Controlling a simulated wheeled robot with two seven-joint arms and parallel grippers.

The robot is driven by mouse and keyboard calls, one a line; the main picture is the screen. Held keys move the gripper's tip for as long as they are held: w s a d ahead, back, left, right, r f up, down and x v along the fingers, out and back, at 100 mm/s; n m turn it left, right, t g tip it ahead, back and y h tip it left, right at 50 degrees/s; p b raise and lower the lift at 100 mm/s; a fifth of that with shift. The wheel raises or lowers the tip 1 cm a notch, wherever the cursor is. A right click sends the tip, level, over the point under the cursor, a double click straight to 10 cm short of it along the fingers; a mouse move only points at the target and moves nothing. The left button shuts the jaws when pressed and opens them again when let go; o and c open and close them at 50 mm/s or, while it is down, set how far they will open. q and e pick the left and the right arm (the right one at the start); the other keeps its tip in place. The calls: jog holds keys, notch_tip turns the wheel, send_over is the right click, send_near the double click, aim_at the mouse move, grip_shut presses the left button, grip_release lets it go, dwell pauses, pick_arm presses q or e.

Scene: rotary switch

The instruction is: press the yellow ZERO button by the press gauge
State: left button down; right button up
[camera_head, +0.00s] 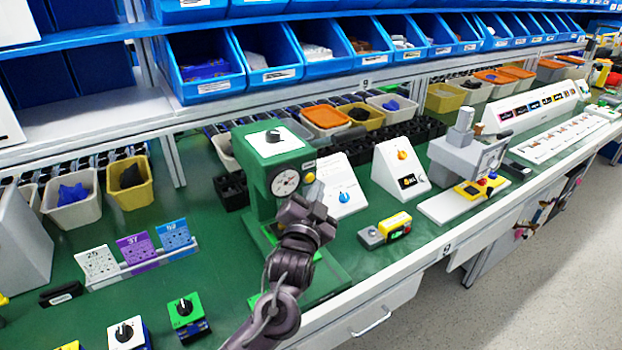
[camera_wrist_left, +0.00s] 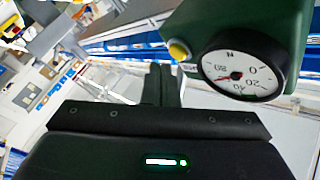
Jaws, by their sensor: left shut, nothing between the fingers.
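The green press (camera_head: 268,150) stands on the green bench and carries a round white press gauge (camera_head: 286,182). The small yellow ZERO button (camera_head: 309,177) sits to the right of the gauge. In the left wrist view the button (camera_wrist_left: 179,51) is on the green housing beside the gauge (camera_wrist_left: 243,72), whose red needle shows. My left gripper (camera_head: 316,192) is shut and empty, close to the button. In the left wrist view its fingertips (camera_wrist_left: 161,72) are just left of and below the button; I cannot tell whether they touch it. My right gripper is out of view.
A white sloped box with a blue knob (camera_head: 344,198) stands right behind my gripper. Number cards (camera_head: 137,249) stand on the left. Blue bins (camera_head: 265,65) line the shelf above.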

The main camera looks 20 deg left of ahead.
pick_arm(q)
jog(key=shift+w+a, duration=0.1)
dwell(0.5)
jog(key=shift+w+a, duration=0.2)
jog(key=shift+a, duration=0.05)
jog(key=shift+w+a+r+p, duration=0.1)
jog(key=shift+w+a+p, duration=0.15)
jog(key=shift+a+p, duration=0.1)
dwell(0.7)
dwell(0.3)
jog(key=shift+s+d+p, duration=0.35)
jog(key=shift+s+d, duration=0.2)
jog(key=shift+d, duration=0.1)
